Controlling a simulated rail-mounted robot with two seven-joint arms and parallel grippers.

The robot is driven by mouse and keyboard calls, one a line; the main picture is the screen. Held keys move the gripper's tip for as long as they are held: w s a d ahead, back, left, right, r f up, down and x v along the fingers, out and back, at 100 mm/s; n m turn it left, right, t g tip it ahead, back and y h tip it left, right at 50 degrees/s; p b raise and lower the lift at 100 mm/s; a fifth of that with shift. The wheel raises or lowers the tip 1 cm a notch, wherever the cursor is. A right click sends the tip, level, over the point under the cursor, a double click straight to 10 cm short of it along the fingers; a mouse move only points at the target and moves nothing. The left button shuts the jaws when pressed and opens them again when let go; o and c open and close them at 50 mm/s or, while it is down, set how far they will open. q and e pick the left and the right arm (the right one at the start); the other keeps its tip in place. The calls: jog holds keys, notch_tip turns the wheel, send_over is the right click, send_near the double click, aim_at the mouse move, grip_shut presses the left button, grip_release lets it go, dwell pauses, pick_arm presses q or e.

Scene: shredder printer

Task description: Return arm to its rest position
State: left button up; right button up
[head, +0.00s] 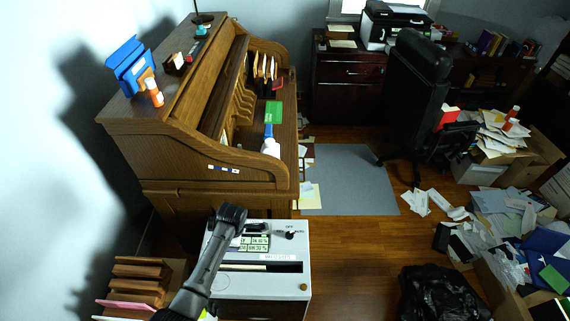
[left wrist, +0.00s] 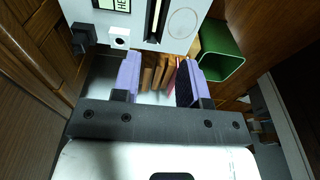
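My left arm (head: 205,265) comes in from the bottom left in the head view and reaches up over the left side of a grey shredder-like machine (head: 262,284). Its gripper fingers cannot be made out there. In the left wrist view my left gripper (left wrist: 158,78) has its two purple fingers apart, with nothing held between them. The grey machine (left wrist: 190,20) lies beyond the fingertips, with its dark slot and a label showing. Brown folders or slats (left wrist: 162,72) show past the gap between the fingers. My right arm and gripper are not in view.
A wooden roll-top desk (head: 190,150) stands behind the machine. Brown slats (head: 138,280) are left of it, and a green open container (left wrist: 222,60) is near the gripper. A black bag (head: 440,295) and paper piles lie right. Floor (head: 350,240) between is mostly clear.

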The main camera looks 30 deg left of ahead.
pick_arm(q)
jog(key=w+d+r+m+t, duration=0.1)
jog(key=w+r+m+t, duration=0.2)
jog(key=r+m, duration=0.5)
jog(key=w+d+r+m+t, duration=0.25)
jog(key=r+m, duration=0.45)
jog(key=m, duration=0.4)
jog(key=s+d+r+m+t, duration=0.3)
jog(key=s+r+m, duration=0.1)
jog(key=r, duration=0.1)
jog(key=s+d+m+h, duration=0.1)
jog(key=s+d, duration=0.2)
jog(key=s, duration=0.4)
jog(key=s+d+m, duration=0.1)
jog(key=s+d, duration=0.2)
jog(key=s, duration=0.3)
jog(key=s+d+f+g, duration=0.1)
jog(key=s+f+g, duration=0.1)
jog(key=s+f, duration=0.45)
jog(key=s+d+f+g, duration=0.1)
jog(key=s+f+g, duration=0.25)
jog(key=s, duration=0.65)
notch_tip(320, 180, up, 22)
jog(key=t+p, duration=0.1)
jog(key=p, duration=2)
jog(key=shift+w+a+f+p, duration=0.2)
jog(key=shift+w+a+p, duration=0.05)
jog(key=shift+w+p, duration=0.1)
